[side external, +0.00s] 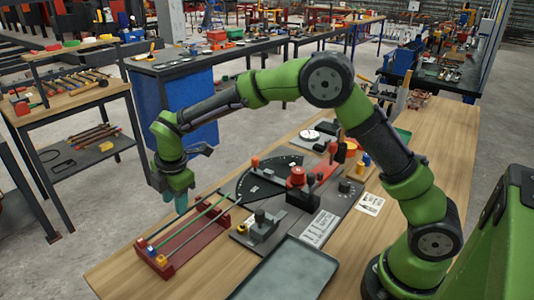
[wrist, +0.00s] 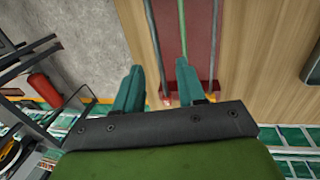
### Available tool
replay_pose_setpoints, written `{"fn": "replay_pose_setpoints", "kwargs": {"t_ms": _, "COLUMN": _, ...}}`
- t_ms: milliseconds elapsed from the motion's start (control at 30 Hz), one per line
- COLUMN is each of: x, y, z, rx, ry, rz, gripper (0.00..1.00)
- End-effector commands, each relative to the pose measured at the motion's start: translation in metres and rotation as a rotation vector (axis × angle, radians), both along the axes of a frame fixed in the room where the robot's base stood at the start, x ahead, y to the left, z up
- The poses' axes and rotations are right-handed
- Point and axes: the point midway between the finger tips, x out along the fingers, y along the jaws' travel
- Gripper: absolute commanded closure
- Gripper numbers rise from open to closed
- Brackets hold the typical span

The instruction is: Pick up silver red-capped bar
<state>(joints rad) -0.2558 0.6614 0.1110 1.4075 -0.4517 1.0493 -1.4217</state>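A dark red rack (side external: 165,264) stands on the wooden bench and holds several thin bars lengthwise. In the wrist view, a silver-grey bar (wrist: 154,45) runs down between my open fingertips, with a small reddish end low between the fingers. A green bar (wrist: 183,18) lies in the middle and another grey bar (wrist: 215,40) on the right. My gripper (wrist: 159,68) has its teal fingers apart and nothing visibly held. In the side view, my gripper (side external: 182,208) points down just above the rack.
A black fixture plate (side external: 262,185) with red and black clamps stands right of the rack. A grey tray (side external: 288,270) lies at the front. The bench top (side external: 110,272) is bare left of the rack. A tool table (side external: 65,98) stands apart at the left.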

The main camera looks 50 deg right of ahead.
Motion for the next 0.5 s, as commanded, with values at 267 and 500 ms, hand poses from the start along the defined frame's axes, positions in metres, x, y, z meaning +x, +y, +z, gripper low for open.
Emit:
{"fn": "replay_pose_setpoints", "kwargs": {"t_ms": 267, "x": 0.007, "y": 0.002, "z": -0.026, "rx": -0.001, "ry": 0.002, "rz": 0.000, "gripper": 0.60}}
{"fn": "replay_pose_setpoints", "kwargs": {"t_ms": 500, "x": 0.015, "y": 0.002, "z": -0.053, "rx": 0.000, "ry": -0.001, "rz": 0.000, "gripper": 0.60}}
